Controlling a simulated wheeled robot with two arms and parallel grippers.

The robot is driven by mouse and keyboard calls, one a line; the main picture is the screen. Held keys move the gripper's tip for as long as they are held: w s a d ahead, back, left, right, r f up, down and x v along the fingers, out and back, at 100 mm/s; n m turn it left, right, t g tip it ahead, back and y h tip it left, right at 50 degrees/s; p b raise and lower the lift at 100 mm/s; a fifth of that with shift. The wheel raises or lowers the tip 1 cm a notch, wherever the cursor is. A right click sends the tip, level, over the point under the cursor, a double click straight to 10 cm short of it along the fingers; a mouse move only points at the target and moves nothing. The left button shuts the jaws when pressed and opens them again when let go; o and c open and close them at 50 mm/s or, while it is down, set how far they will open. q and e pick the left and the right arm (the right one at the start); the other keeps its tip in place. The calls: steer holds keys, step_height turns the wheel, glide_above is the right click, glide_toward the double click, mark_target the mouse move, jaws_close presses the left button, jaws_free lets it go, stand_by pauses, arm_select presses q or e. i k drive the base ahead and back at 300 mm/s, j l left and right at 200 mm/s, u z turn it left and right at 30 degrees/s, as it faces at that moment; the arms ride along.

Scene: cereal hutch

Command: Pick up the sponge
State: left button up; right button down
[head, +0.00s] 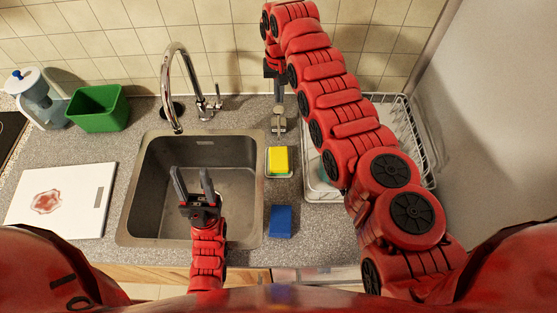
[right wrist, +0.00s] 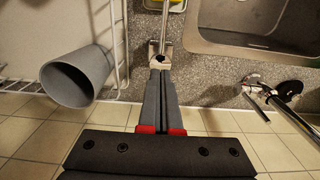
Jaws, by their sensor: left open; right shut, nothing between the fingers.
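A yellow sponge (head: 278,158) lies on a small pale dish right of the sink. Its edge shows at the top of the right wrist view (right wrist: 178,5). A blue block (head: 281,222), perhaps another sponge, lies on the counter nearer me. My right gripper (head: 279,97) is shut and empty, behind the yellow sponge and apart from it. Its closed fingers (right wrist: 160,74) end close to a metal fitting (right wrist: 162,50) with a rod; I cannot tell if they touch. My left gripper (head: 191,171) is open and empty over the sink.
The sink (head: 150,205) has a tall faucet (head: 180,75) behind it. A white wire rack (head: 320,192) stands right, partly hidden by my right arm. A green bin (head: 98,109), a pitcher (head: 40,100) and a stained white board (head: 75,195) are left.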

mark_target(280, 159)
steer(key=k, duration=1.5)
